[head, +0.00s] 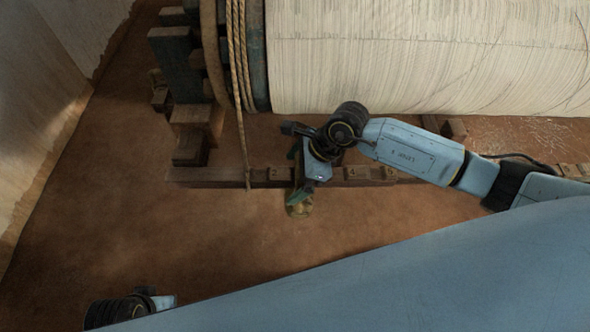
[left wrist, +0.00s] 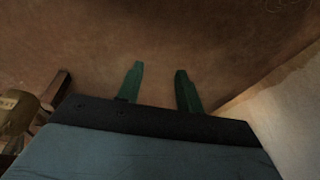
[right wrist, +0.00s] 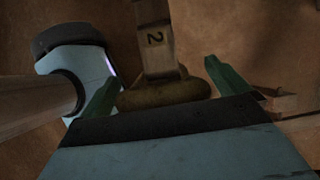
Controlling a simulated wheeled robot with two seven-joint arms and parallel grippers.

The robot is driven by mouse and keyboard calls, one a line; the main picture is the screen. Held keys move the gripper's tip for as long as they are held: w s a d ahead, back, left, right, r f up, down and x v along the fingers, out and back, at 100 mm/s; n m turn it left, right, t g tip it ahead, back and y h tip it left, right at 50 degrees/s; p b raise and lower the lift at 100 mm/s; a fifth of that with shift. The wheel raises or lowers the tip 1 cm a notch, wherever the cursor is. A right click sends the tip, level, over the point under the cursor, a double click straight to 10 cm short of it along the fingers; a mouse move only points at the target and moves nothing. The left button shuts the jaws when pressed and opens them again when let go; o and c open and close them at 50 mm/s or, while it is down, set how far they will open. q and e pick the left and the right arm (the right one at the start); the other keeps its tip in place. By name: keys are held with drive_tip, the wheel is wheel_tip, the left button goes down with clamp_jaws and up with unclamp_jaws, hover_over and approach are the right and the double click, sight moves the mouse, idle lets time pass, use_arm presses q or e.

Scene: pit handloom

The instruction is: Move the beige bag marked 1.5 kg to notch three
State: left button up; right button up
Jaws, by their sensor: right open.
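A round beige bag (head: 299,208) shows at the front edge of the numbered notch rail (head: 215,176), partly covered by my right gripper (head: 297,176). In the right wrist view the bag (right wrist: 165,95) lies between the two spread green fingers, below a wooden block marked 2 (right wrist: 155,40). I cannot tell whether either finger touches it. Its weight mark is not readable. On the rail the digits 2, 4 and 5 show; the place between 2 and 4 is hidden by my gripper. My left gripper (left wrist: 160,70) is open and empty above the floor.
The large warp roller (head: 420,55) lies behind the rail. A rope (head: 239,110) hangs from its left end down to the rail. Stepped dark wooden posts (head: 180,65) stand at left. A beige-brown object (left wrist: 17,112) shows in the left wrist view. The floor in front is clear.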

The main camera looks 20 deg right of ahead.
drive_tip(key=shift+d+r, duration=0.1)
drive_tip(key=shift+r, duration=0.15)
drive_tip(key=p+v, duration=0.2)
drive_tip(key=v, duration=0.5)
drive_tip(key=shift+w+r, duration=0.1)
use_arm(q)
drive_tip(key=f, duration=0.1)
drive_tip(key=a+f, duration=0.1)
drive_tip(key=s+a+f, duration=0.1)
drive_tip(key=f, duration=0.1)
drive_tip(key=shift+a+f, duration=0.1)
drive_tip(key=shift+a, duration=0.05)
drive_tip(key=shift+w, duration=0.1)
